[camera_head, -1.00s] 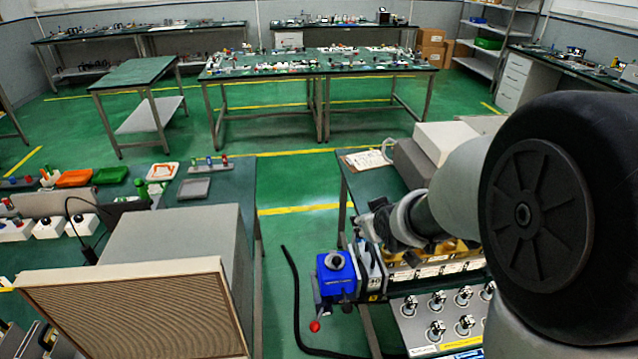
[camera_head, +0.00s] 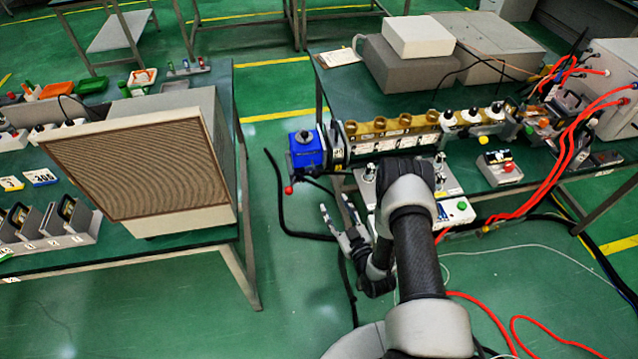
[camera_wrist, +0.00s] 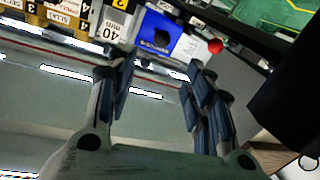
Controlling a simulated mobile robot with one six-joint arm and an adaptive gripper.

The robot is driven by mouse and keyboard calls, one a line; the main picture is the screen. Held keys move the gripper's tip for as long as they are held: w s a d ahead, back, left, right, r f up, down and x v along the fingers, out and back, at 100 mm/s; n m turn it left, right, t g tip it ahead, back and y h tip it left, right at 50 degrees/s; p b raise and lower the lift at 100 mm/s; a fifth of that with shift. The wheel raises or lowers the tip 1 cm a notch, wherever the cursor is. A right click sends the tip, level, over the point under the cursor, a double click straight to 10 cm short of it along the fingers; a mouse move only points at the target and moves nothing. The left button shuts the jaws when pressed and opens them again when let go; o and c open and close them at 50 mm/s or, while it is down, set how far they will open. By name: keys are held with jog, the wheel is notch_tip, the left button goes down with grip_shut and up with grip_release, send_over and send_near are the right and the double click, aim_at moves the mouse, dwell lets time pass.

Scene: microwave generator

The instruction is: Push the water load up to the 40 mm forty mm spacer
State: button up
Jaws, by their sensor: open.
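The water load (camera_head: 305,150) is a blue box with a round fitting on top and a red knob low at its front. It stands at the left end of the brass waveguide row, and it also shows in the wrist view (camera_wrist: 157,32). I cannot tell whether the two touch. My gripper (camera_head: 335,206) is open and empty, in front of and below them. Its two fingers (camera_wrist: 161,78) point toward the blue box.
Brass waveguide sections (camera_head: 392,128) continue right of the spacer. A panel of knobs (camera_head: 440,185) lies in front of them, near my arm. A beige grille-fronted unit (camera_head: 140,170) stands on the left table. Red hoses (camera_head: 575,150) hang at the right.

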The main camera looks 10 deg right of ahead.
aim_at(317, 178)
jog(key=b+x, duration=0.3)
jog(key=x, duration=1.3)
jog(key=shift+w+f, duration=0.1)
jog(key=shift+f, duration=0.05)
grip_shut()
dwell(0.3)
